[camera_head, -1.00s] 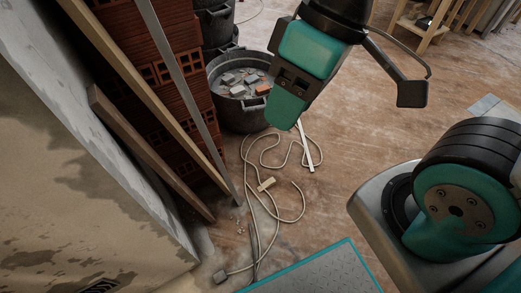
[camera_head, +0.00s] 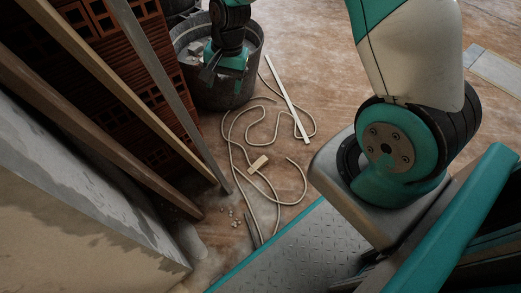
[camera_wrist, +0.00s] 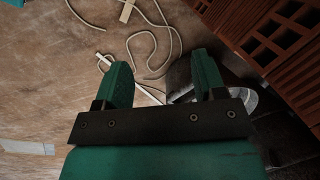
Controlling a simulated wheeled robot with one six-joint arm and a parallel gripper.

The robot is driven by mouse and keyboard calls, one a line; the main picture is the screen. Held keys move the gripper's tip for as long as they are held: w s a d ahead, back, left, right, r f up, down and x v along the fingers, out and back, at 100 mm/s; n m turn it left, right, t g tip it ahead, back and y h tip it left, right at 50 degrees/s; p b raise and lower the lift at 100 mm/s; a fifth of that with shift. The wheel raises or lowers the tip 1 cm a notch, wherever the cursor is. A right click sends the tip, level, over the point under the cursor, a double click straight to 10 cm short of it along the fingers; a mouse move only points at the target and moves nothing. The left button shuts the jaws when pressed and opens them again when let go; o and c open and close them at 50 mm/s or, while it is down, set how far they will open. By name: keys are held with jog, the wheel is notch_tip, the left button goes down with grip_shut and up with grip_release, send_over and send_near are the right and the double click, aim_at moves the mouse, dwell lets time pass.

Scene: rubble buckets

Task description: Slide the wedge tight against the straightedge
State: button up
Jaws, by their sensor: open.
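A small pale wooden block, which looks like the wedge (camera_head: 258,164), lies on the floor among loops of cable; it also shows at the top of the wrist view (camera_wrist: 127,10). A long grey bar, which looks like the straightedge (camera_head: 160,82), leans along the brick stack, its lower end on the floor left of the wedge and apart from it. My gripper (camera_head: 222,68) is beyond the wedge, in front of the black bucket in the head view.
Pale cable (camera_head: 233,150) loops around the wedge. A thin white strip (camera_head: 287,98) lies farther back. A black bucket (camera_head: 252,75) of rubble stands beside the brick stack (camera_head: 90,100). Wooden boards (camera_head: 110,82) lean at the left. Open floor (camera_head: 330,70) is at the right.

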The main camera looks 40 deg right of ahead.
jog(key=w+d+f+m+b, duration=0.1)
jog(key=d+f+m+b, duration=0.15)
jog(key=f, duration=0.55)
jog(key=d+f+m+b, duration=0.2)
jog(key=d+f, duration=0.1)
jog(key=f, duration=0.6)
jog(key=m+h+b, duration=0.2)
jog(key=m+b, duration=0.2)
jog(key=b, duration=0.1)
send_over(260, 161)
notch_tip(260, 161, down, 15)
jog(key=shift+g, duration=0.4)
jog(key=f+b, duration=0.3)
jog(key=f, duration=0.2)
jog(key=f+b, duration=0.3)
jog(key=f, duration=0.3)
jog(key=f+b, duration=0.3)
jog(key=f, duration=0.3)
jog(key=shift+d+f, duration=0.2)
jog(key=shift+d, duration=0.05)
jog(key=shift+c, duration=0.5)
jog(key=c, duration=1)
jog(key=shift+o, duration=0.2)
jog(key=shift+a, duration=0.2)
